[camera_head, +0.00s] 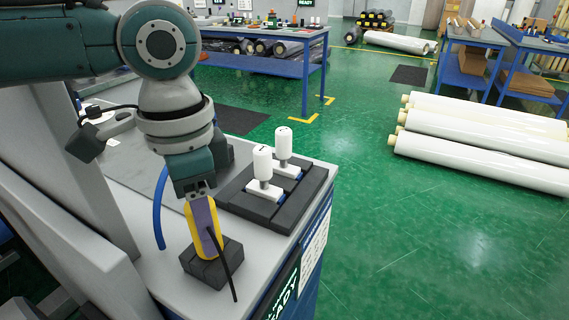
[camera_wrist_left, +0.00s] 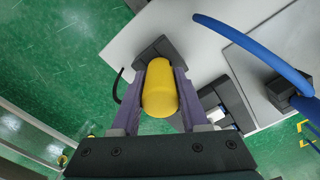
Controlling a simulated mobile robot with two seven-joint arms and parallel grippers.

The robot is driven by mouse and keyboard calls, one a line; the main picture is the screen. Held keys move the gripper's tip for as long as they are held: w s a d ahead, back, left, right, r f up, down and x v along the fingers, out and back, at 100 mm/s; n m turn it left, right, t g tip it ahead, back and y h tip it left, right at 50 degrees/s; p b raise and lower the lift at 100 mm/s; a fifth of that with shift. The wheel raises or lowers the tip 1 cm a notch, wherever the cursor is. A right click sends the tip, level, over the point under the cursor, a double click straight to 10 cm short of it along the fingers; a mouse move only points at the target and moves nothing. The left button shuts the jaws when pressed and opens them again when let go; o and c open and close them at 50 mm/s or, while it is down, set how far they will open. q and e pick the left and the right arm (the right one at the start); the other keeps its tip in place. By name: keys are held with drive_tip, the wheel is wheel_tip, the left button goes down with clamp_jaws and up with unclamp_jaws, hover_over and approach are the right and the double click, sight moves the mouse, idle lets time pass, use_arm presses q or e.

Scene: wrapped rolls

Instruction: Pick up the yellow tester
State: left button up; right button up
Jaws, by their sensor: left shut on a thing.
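The yellow tester (camera_head: 206,235) stands upright in a dark block-shaped holder (camera_head: 212,266) near the front corner of the grey-topped bench. A black cable hangs from its front. My left gripper (camera_head: 202,212) comes down on it from above, with its fingers shut around its upper part. In the left wrist view the yellow tester (camera_wrist_left: 160,97) sits between the two purple-grey fingers of the left gripper (camera_wrist_left: 160,95). The dark holder (camera_wrist_left: 157,50) shows behind it. Whether the tester is clear of the holder's bottom cannot be told. My right gripper is not in view.
A black tray (camera_head: 275,215) with two white-topped devices (camera_head: 263,165) stands right behind the tester on the bench (camera_head: 160,280). A blue hose (camera_head: 160,210) curves beside my left arm. Long white rolls (camera_head: 485,135) lie on the green floor at right.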

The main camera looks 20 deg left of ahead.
use_arm(q)
clamp_jaws()
drive_tip(key=shift+r, duration=0.1)
idle(0.4)
